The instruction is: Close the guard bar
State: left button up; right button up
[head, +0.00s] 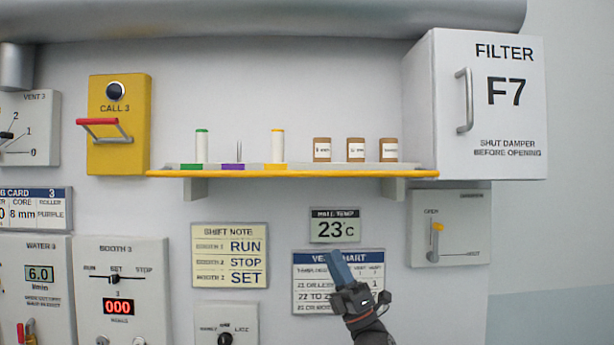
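A yellow box (119,150) marked CALL 3 is on the wall at the upper left, with a dark round button (116,91) near its top. What looks like the guard bar (97,122), a red bar on grey metal arms, stands out from the box below the button. The button is uncovered. My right gripper (338,266) is at the lower middle, in front of the vent chart and far to the right of the bar. Its bluish finger end shows as one narrow strip, so its opening cannot be told. My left gripper is not in view.
A yellow-edged shelf (290,174) with spools and brown jars juts out right of the yellow box. A filter cabinet (488,105) stands at the upper right. Booth 3 (118,305) and water panels (38,282) are below the box. The space before the shift note (230,255) is clear.

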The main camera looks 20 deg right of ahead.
aim_at(307, 175)
jog(key=s+a+r+n+g+y+p, duration=0.1)
jog(key=s+a+r+n+g+y, duration=0.1)
jog(key=r+n+g, duration=0.4)
jog(key=s+a+r+n+g+y+p, duration=0.1)
jog(key=a+r+n+g+y, duration=0.2)
jog(key=r+n+g, duration=0.3)
jog(key=s+a+r+n+g+y+p, duration=0.1)
jog(key=s+a+r+n+g+y, duration=0.1)
jog(key=r+n+g, duration=0.5)
jog(key=shift+s+a+r+n+g+y, duration=0.1)
jog(key=shift+a+n+g+y, duration=0.1)
jog(key=shift+n+g, duration=1.15)
jog(key=shift+s+a+f+n+g+y, duration=0.1)
jog(key=shift+a+n+g+y, duration=0.1)
jog(key=shift+n+g, duration=1.1)
jog(key=shift+s+a+r+n+g+y, duration=0.15)
jog(key=shift+n+g, duration=0.6)
jog(key=shift+n, duration=1.2)
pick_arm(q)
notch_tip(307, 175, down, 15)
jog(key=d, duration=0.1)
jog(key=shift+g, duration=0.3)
pick_arm(e)
jog(key=shift+a+r, duration=0.2)
jog(key=shift+a, duration=0.05)
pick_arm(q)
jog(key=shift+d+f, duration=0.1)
pick_arm(e)
grip_shut()
